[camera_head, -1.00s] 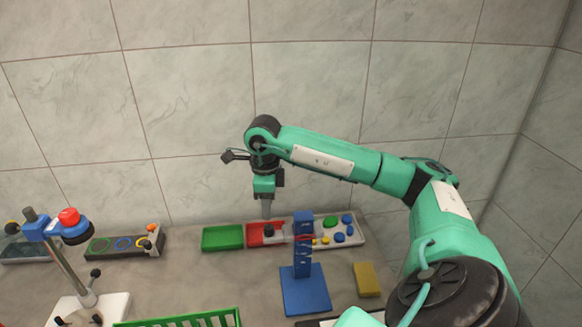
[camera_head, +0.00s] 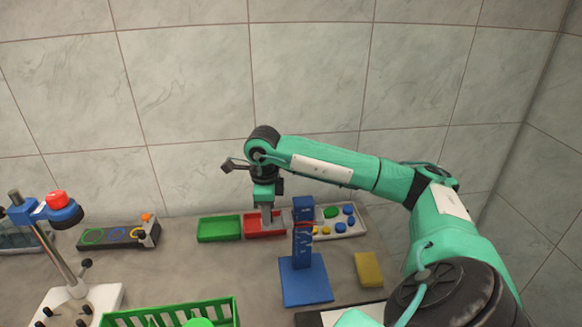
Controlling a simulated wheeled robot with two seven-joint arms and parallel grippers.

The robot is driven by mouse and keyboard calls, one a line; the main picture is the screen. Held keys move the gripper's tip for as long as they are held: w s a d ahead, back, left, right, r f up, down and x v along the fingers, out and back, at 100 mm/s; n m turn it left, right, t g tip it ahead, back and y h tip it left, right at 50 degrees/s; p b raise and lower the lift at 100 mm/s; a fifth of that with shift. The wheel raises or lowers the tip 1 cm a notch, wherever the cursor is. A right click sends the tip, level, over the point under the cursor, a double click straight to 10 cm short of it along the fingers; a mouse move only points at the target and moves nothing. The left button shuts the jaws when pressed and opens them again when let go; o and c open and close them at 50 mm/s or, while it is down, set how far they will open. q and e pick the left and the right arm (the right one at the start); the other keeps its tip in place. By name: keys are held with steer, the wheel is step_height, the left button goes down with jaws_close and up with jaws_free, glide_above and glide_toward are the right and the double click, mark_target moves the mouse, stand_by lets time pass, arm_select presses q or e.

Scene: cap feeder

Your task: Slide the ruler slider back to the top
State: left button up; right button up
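The blue ruler stand (camera_head: 303,262) is upright on a square blue base (camera_head: 305,285) right of the middle. A thin red band shows on its column near the top; I cannot tell whether this is the slider or a marking. My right gripper (camera_head: 267,218) points down just left of the column's top, over the red tray. Its fingertips are small and partly blend with the tray, so I cannot see whether they are apart, hold anything or touch the column. My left gripper is out of view.
A green tray (camera_head: 220,228) and a red tray (camera_head: 252,226) stand behind, beside a light tray (camera_head: 358,230) of coloured caps. A yellow block (camera_head: 369,269) lies to the right. A green crate (camera_head: 170,311) is in front. A red-topped stand (camera_head: 57,200) is at left.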

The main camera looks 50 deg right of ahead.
steer(key=c, duration=0.4)
steer(key=shift+o, duration=0.2)
steer(key=shift+r, duration=0.1)
steer(key=shift+r+p, duration=0.6)
steer(key=shift+r, duration=0.4)
steer(key=o, duration=0.8)
steer(key=shift+c, duration=0.2)
